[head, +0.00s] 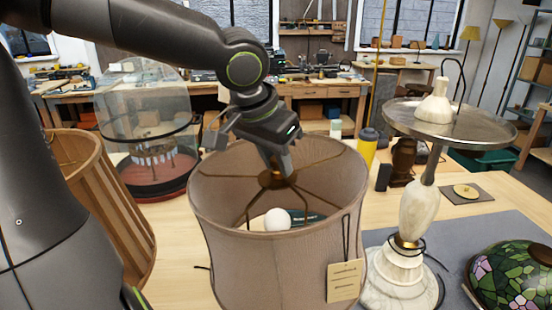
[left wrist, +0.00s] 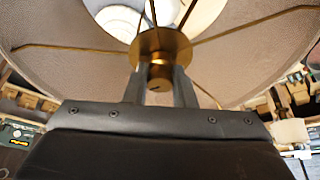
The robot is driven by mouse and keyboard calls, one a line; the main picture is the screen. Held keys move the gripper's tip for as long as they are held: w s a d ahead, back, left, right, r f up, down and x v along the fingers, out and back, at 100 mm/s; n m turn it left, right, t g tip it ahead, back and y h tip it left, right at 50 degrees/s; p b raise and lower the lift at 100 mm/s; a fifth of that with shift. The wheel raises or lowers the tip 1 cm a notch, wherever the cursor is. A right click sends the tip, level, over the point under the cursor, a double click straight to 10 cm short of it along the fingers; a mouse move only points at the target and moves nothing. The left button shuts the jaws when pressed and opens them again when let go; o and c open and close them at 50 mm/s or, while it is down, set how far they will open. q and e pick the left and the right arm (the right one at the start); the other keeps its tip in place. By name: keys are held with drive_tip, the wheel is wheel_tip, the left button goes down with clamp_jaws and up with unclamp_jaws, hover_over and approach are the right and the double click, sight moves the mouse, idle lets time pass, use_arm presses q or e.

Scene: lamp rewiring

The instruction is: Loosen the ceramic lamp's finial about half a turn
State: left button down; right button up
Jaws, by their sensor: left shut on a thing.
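The lamp with the taupe fabric shade (head: 275,255) stands on the table in the middle of the head view. Thin metal spokes meet at a brass hub (head: 277,179) inside its open top. My left gripper (head: 277,165) reaches down from above into the shade. In the left wrist view, my left gripper (left wrist: 161,82) has its two fingers on either side of the small brass finial (left wrist: 159,77), shut on it just at the brass hub disc. A white bulb (head: 278,218) shows below the hub. The lamp's base is hidden by the shade. My right gripper is not in view.
A paper tag (head: 344,281) hangs on the shade's right side. A marble lamp with a metal tray (head: 450,121) stands close on the right, with a stained-glass shade (head: 515,278) beyond. A slatted wooden shade (head: 105,200) and a glass dome (head: 148,110) stand left.

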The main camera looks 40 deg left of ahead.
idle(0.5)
use_arm(q)
drive_tip(key=c, duration=1.2)
unclamp_jaws()
drive_tip(key=shift+r, duration=0.1)
